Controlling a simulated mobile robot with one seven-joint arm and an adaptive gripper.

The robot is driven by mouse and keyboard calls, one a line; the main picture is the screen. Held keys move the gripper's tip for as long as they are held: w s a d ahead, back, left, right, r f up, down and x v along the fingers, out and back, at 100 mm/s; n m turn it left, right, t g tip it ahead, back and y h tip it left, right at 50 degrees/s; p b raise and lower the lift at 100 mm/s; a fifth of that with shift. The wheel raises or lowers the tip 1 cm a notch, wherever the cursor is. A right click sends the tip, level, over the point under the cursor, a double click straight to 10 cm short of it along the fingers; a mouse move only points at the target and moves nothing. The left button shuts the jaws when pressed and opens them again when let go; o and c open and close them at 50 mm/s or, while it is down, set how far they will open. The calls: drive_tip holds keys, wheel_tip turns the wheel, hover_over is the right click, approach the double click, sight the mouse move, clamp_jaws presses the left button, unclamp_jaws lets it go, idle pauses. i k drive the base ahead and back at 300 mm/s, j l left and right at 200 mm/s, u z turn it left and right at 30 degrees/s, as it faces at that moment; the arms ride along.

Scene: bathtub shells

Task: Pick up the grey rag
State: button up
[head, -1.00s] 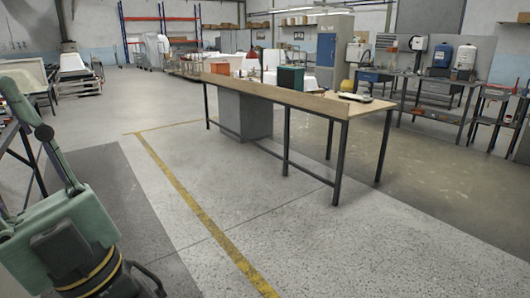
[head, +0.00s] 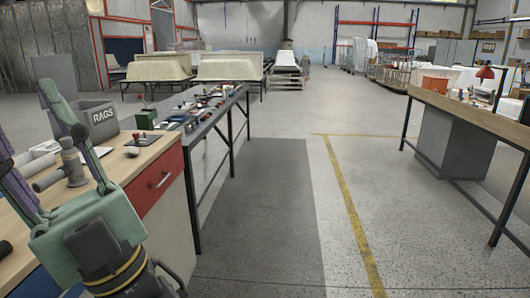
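I cannot make out a grey rag. A dark grey bin marked RAGS (head: 92,119) stands on a wooden-topped workbench (head: 154,160) at the left, and its inside is mostly hidden from this angle. My gripper (head: 24,112) is at the lower left, in front of the bench. Its two long fingers stand well apart, with the left one partly cut off by the picture edge.
A dark table (head: 200,112) with many small tools continues behind. A long wooden table (head: 465,112) stands at the right. The floor between is clear.

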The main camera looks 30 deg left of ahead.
sight(131, 150)
drive_tip(key=i+j+u, duration=0.1)
drive_tip(key=i+u, duration=0.2)
drive_tip(key=i, duration=0.4)
drive_tip(key=i+u, duration=0.3)
drive_tip(key=i, duration=0.35)
drive_tip(key=i+z, duration=0.25)
drive_tip(key=i, duration=1.25)
drive_tip(key=i+u, duration=0.1)
drive_tip(key=u, duration=0.35)
drive_tip(key=i+u, duration=0.1)
drive_tip(key=u, duration=0.3)
drive_tip(key=i+l+u, duration=0.1)
drive_tip(key=u, duration=0.35)
